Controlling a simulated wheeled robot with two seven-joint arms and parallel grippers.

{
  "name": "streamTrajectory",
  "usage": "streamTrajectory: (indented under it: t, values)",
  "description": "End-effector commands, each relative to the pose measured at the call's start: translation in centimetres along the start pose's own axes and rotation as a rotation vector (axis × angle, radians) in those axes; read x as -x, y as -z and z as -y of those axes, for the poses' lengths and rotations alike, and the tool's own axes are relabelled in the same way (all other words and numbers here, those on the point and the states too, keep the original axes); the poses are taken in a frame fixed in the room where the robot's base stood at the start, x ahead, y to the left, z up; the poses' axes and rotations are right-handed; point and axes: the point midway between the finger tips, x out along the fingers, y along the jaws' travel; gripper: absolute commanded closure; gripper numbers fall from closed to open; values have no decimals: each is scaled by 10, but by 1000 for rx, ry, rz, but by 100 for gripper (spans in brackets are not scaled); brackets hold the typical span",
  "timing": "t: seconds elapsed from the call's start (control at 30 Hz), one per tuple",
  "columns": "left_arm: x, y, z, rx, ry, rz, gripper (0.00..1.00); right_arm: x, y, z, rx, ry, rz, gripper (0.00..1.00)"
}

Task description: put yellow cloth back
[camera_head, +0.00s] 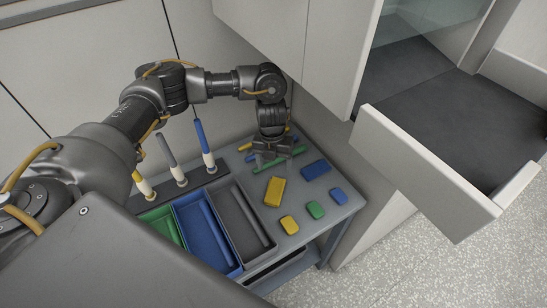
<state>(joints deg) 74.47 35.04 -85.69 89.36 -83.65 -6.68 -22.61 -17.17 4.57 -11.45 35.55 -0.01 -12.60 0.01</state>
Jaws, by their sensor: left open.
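A folded yellow block that looks like the yellow cloth (274,191) lies flat on the grey table (262,183), right of the dark grey tray. My left gripper (272,158) points down at the back of the table, behind the yellow cloth and apart from it. It is open, over several thin coloured sticks; the green stick (284,161) shows partly under it. I cannot tell whether the fingers touch the sticks. My right gripper is not in view.
Green (163,224), blue (202,226) and dark grey (240,214) trays stand at left, with upright spindles behind. A blue block (316,169) and small yellow (289,225), green (315,210) and blue (338,196) pieces lie nearby. An open drawer (425,170) juts out at right.

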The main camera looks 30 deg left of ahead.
Motion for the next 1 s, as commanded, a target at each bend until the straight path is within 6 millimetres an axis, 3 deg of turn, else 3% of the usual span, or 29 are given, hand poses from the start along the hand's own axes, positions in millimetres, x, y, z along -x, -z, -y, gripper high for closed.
streamTrajectory:
  t: [0.13, 0.3, 1.0]
  values:
    - [20, -1, 0, -1, 0, 2, 28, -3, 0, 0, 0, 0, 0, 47]
    - [30, 0, -1, 0, -1, -1, 28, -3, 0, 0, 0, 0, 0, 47]
    - [30, 0, 0, 0, -1, -2, 28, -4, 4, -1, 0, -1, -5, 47]
